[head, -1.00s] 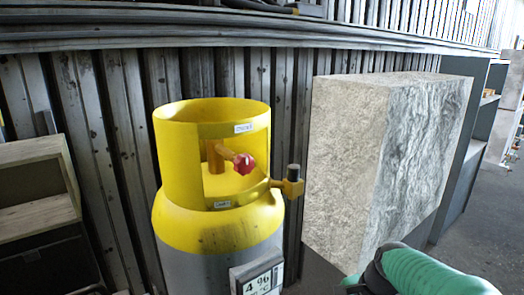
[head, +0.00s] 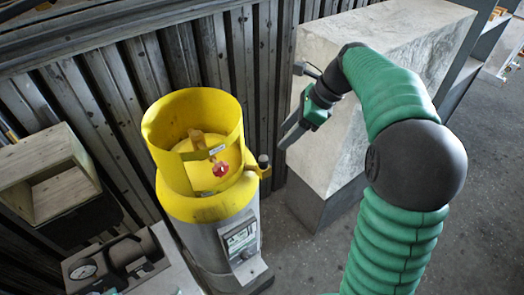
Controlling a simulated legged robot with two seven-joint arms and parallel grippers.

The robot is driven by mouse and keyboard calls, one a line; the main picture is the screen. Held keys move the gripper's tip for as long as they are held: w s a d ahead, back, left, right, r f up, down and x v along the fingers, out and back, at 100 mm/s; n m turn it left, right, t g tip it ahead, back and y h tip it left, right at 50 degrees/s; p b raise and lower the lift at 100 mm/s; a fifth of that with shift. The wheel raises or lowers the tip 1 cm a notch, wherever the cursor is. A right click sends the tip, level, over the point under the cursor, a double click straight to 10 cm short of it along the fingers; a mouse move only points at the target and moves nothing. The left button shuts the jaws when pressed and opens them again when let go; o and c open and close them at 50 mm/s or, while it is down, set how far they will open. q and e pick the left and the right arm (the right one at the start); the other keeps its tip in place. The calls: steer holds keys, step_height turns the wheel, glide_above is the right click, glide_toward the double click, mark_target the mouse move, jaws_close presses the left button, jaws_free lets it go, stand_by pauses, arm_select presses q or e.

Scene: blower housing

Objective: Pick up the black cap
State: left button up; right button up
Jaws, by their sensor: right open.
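The black cap (head: 263,160) sits on the end of a short yellow side fitting on the yellow-topped cylinder (head: 205,212). My right gripper (head: 287,135) is above and to the right of the cap in the picture, apart from it. Its dark fingers point left and down toward the cylinder, and it is open with nothing between them. My green right arm comes in from the lower right and bends over at a black joint. My left gripper is not in the picture.
A large pale stone block (head: 350,125) stands on a grey base close behind my right gripper. A red valve knob (head: 220,169) is inside the yellow collar. A wooden box (head: 65,190) and a gauge device (head: 120,262) are at left. Floor is clear at lower right.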

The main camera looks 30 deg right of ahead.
steer(key=p, duration=0.1)
glide_toward(264, 158)
steer(key=x, duration=0.3)
steer(key=a+x, duration=0.1)
steer(key=x, duration=0.1)
steer(key=shift+w+r, duration=0.15)
steer(key=shift+r, duration=0.15)
steer(key=f+p, duration=0.1)
steer(key=f, duration=0.1)
steer(key=w+f+p, duration=0.1)
steer(key=f+p, duration=0.1)
steer(key=shift+w+a+f, duration=0.1)
steer(key=shift+a+f, duration=0.05)
steer(key=shift+f, duration=0.15)
steer(key=shift+w+f, duration=0.1)
steer(key=shift+f, duration=0.25)
steer(key=shift+a, duration=0.15)
steer(key=shift+a+r, duration=0.1)
steer(key=shift+a, duration=0.3)
steer(key=c, duration=0.7)
jaws_close()
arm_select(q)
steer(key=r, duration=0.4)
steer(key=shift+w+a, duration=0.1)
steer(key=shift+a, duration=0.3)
arm_select(e)
steer(key=shift+d, duration=0.2)
